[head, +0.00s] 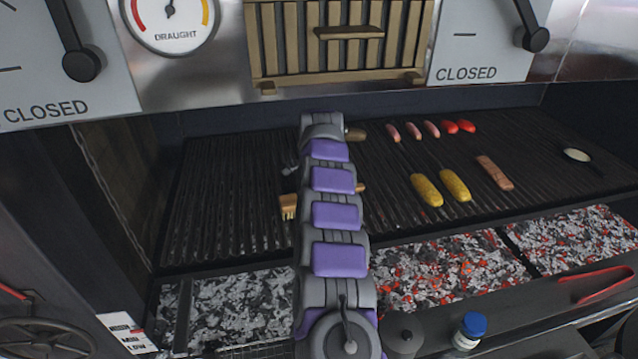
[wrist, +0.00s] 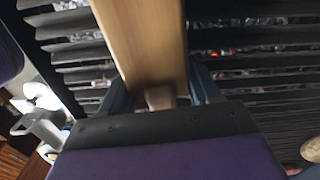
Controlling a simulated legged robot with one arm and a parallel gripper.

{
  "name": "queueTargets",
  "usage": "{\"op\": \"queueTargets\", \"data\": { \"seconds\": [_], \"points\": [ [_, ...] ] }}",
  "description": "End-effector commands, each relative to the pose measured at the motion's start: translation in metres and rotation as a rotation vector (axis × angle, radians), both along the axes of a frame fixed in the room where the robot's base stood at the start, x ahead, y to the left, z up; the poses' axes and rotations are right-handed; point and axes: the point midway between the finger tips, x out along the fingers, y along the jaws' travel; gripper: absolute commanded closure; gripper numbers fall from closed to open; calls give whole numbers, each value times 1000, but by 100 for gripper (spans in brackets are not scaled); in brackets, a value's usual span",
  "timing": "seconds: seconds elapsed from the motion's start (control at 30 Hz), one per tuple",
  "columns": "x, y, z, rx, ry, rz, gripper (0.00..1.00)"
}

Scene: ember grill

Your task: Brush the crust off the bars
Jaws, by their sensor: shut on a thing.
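My gripper (wrist: 160,95) is shut on a wooden brush, whose pale wood (wrist: 148,40) runs up between the fingers in the wrist view. In the head view my purple and grey arm reaches over the grill and hides the gripper. The brush's bristle end (head: 289,206) shows just left of my arm, low over the bars. I cannot tell whether the bristles touch them. The grill bars (head: 225,190) are dark and ridged, bare on the left side. Crust cannot be told clearly from the dark metal.
Red tongs (head: 597,285) and a blue-capped bottle (head: 469,331) are at the front right. The left bars are free.

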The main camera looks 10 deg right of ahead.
Motion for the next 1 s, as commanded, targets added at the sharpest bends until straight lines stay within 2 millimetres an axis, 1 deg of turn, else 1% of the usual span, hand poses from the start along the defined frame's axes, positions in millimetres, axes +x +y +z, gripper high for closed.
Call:
{"op": "queueTargets", "data": {
  "seconds": [0.07,0.27,0.3,0.4,0.43,0.53,0.57,0.63,0.77,1.0],
  "points": [
    [-1,-9,2,3,0,0,67],
    [-2,-37,-3,12,0,-2,67],
    [-2,-43,0,13,0,-1,67],
    [-3,-50,-1,13,0,0,67],
    [-3,-52,3,12,0,0,67],
    [-4,-53,-2,8,2,3,67],
    [-4,-53,2,5,-1,3,67],
    [-4,-55,-1,4,1,5,67],
    [-5,-61,-1,0,3,7,67],
    [-7,-84,-1,6,2,9,67]
  ]
}}
